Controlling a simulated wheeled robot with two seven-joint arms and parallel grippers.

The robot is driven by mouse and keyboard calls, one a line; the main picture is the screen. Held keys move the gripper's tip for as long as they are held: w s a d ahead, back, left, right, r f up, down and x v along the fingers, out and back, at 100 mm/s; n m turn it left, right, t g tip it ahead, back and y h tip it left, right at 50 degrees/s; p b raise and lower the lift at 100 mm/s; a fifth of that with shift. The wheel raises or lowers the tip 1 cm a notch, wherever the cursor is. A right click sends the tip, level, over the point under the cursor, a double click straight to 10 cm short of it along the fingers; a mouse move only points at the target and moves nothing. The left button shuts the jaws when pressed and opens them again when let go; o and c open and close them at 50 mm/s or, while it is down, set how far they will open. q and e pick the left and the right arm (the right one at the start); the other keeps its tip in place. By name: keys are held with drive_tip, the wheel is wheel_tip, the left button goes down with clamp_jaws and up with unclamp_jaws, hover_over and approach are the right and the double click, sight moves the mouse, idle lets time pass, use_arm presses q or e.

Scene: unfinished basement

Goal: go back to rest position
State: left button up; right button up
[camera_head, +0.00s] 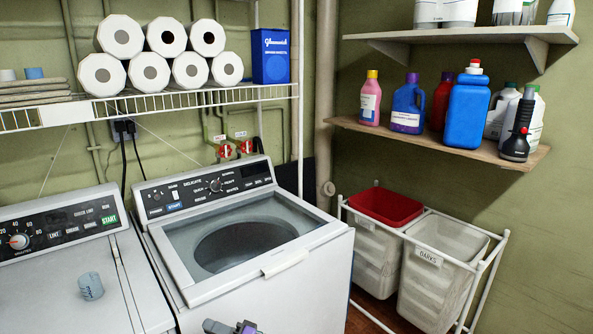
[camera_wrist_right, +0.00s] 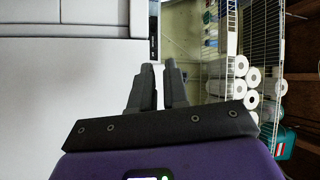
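My right gripper (camera_head: 232,328) shows only as a small grey and purple piece at the bottom edge of the head view, in front of the washer. In the right wrist view its two dark fingers (camera_wrist_right: 158,72) stand close together with a narrow gap between them. Nothing is held between them. The fingers point past the edge of a white surface, and no contact with it is seen. My left gripper is not in view.
The white washer (camera_head: 275,284) stands beside another machine with a small grey-blue cup (camera_head: 91,286) on top. Laundry bins (camera_head: 435,262) in a white frame stand to the right. Wall shelves hold paper rolls (camera_head: 119,36) and bottles (camera_head: 466,108).

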drive_tip(key=s+d+f+n+g+h+p, duration=0.2)
drive_tip(key=s+f+g+h, duration=0.4)
drive_tip(key=s+f, duration=1.1)
use_arm(q)
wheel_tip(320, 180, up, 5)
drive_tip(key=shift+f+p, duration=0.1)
drive_tip(key=shift+p, duration=1.15)
use_arm(e)
drive_tip(key=s+d+f+m+h, duration=0.1)
drive_tip(key=s+d+f+h, duration=0.2)
drive_tip(key=d, duration=0.6)
drive_tip(key=s+d+f+m+h, duration=0.2)
drive_tip(key=s+d+f+h, duration=0.1)
drive_tip(key=d, duration=0.6)
drive_tip(key=s+d+f+m+t+h, duration=0.1)
drive_tip(key=s+d+f, duration=0.4)
drive_tip(key=d, duration=0.5)
drive_tip(key=shift+s+m+h, duration=0.3)
drive_tip(key=shift+m+h, duration=0.2)
drive_tip(key=shift+h, duration=0.5)
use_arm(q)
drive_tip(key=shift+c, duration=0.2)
